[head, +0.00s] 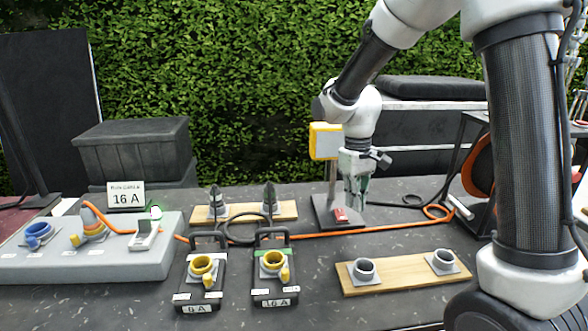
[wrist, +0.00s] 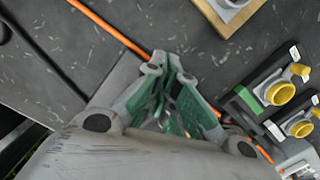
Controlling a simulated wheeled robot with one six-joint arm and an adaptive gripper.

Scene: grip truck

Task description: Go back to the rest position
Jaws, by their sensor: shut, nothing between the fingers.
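My gripper (head: 357,203) points down above the table at the centre right in the head view. It is beside a red switch-like part (head: 340,215) on a dark base plate; I cannot tell whether it touches it. In the wrist view my gripper (wrist: 172,82) shows its green-padded fingers close together, with nothing held. My forearm and wrist reach in from the upper right in the head view.
A yellow-edged box (head: 325,141) on a post stands just left of my wrist. Two black adapter boxes (head: 201,272) (head: 273,268) stand at the front. A wooden board (head: 400,279) with two grey sockets lies at right. An orange cable (head: 330,233) crosses the table; a grey panel (head: 90,262) is left.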

